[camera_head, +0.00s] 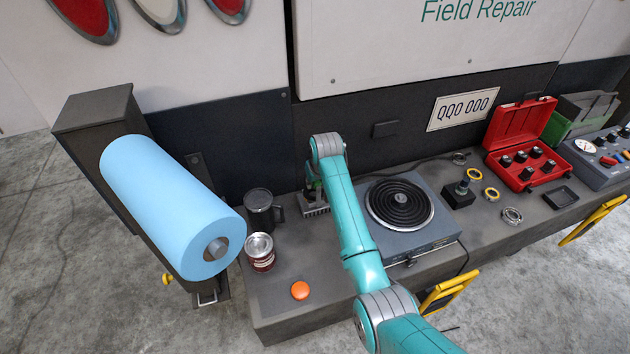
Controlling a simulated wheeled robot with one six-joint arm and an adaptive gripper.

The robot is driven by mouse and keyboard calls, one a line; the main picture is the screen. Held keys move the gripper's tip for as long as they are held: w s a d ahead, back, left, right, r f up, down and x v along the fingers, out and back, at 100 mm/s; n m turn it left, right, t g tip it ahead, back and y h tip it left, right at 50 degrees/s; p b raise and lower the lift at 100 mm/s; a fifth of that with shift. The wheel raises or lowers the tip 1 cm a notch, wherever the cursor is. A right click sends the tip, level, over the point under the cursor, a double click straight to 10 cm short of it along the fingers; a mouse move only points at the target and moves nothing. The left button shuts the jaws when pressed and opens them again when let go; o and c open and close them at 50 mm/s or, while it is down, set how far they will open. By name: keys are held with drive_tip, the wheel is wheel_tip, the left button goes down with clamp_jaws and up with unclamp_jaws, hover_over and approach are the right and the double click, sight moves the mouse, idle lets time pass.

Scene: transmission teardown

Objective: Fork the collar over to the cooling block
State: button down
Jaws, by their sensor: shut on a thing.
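My gripper (314,190) points down at the back of the bench, left of the hot plate, and my own arm covers much of it. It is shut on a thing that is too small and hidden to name. A grey finned block (316,210), which looks like the cooling block, sits right below it. I cannot tell whether the held thing touches the block. Several rings lie right of the hot plate: a metal one (512,215), two yellow ones (491,194) and a dark one (460,158). I cannot tell which ring, if any, is the collar.
The hot plate (400,203) with a black coil stands right of my arm. A dark mug (259,208), a can (260,251) and an orange disc (300,290) are at left. A black block with a post (459,193) and a red case (521,160) are at right.

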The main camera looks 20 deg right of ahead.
drive_tip(key=shift+f, duration=0.65)
idle(0.4)
idle(0.6)
drive_tip(key=s, duration=0.8)
drive_tip(key=shift+s+d, duration=0.15)
drive_tip(key=shift+s, duration=0.1)
idle(1.0)
drive_tip(key=shift+r, duration=0.1)
drive_tip(key=shift+r, duration=2.95)
